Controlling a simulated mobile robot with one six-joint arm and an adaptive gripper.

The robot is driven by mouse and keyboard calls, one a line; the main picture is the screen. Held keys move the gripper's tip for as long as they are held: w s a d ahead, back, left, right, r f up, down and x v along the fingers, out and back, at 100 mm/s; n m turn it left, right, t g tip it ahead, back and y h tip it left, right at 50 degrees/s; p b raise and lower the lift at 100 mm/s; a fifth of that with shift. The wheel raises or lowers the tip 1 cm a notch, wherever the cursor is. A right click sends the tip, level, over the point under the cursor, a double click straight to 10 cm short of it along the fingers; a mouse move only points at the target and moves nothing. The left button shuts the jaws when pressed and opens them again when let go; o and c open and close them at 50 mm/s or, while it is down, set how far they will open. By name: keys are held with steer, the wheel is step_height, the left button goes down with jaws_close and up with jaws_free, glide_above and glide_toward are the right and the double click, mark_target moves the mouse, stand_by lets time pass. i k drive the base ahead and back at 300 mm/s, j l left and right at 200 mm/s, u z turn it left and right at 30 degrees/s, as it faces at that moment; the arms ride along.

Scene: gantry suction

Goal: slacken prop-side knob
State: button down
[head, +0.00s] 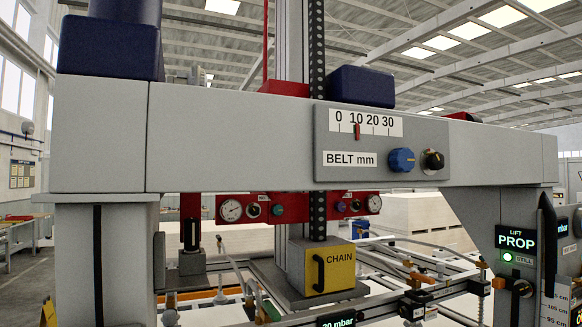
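The lift panel (519,243) at the right reads "LIFT PROP", with a lit green lamp (507,257) beside the word "STILL". Below it, a black knob (522,288) with an orange part beside it sits at the end of a rail. On the beam's belt panel (345,174) are a blue knob (402,160) and a black knob (433,160). No label I can read marks any knob as prop-side. The red pointer (357,131) on the "BELT mm" scale stands at about 10. My gripper is not in view.
A wide grey beam (230,130) crosses the view on two columns. A yellow "CHAIN" box (328,266) with a black handle stands below it. Red bars with gauges (231,210), rails and hoses fill the space beneath. A height scale in cm (556,300) is at the far right.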

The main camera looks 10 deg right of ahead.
mark_target(253, 211)
steer(key=i+l+u, duration=0.2)
steer(key=i+l, duration=0.2)
steer(key=i+l+u, duration=0.2)
steer(key=i+l, duration=0.15)
steer(key=l, duration=0.2)
